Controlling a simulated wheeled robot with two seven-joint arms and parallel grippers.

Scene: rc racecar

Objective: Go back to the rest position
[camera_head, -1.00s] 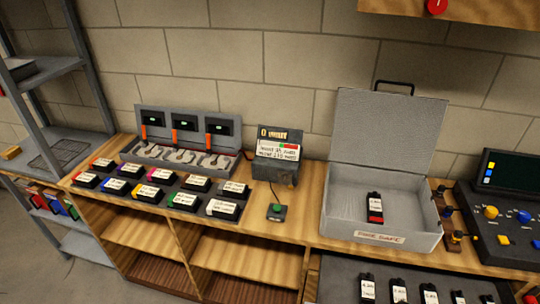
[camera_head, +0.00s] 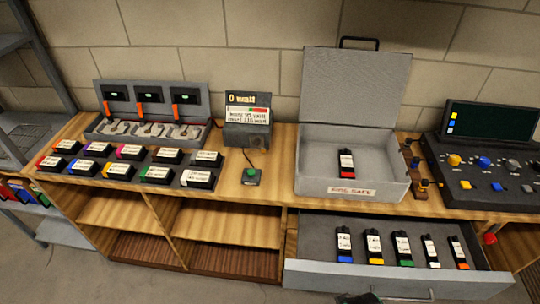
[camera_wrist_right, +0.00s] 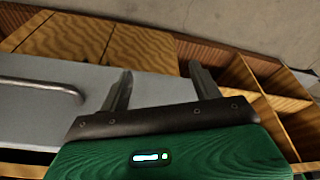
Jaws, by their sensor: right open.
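My right gripper (camera_wrist_right: 158,75) is open in the right wrist view, its two dark fingers apart with nothing between them. The grey drawer front (camera_wrist_right: 90,105) and its handle (camera_wrist_right: 45,88) lie close beyond and to the left of the fingers; I see no grip on the handle. In the head view, a small dark piece at the bottom edge near the drawer handle may be part of this gripper. The drawer (camera_head: 390,275) is open and holds several labelled battery packs (camera_head: 404,247). My left gripper is not in view.
An open grey fire-safe case (camera_head: 350,190) holds one red-marked pack (camera_head: 346,163). Left of it stand a meter box (camera_head: 248,135), a green button (camera_head: 251,175), a charger (camera_head: 150,130) and several packs (camera_head: 128,163). A control console (camera_head: 490,175) stands right. The drawer juts forward.

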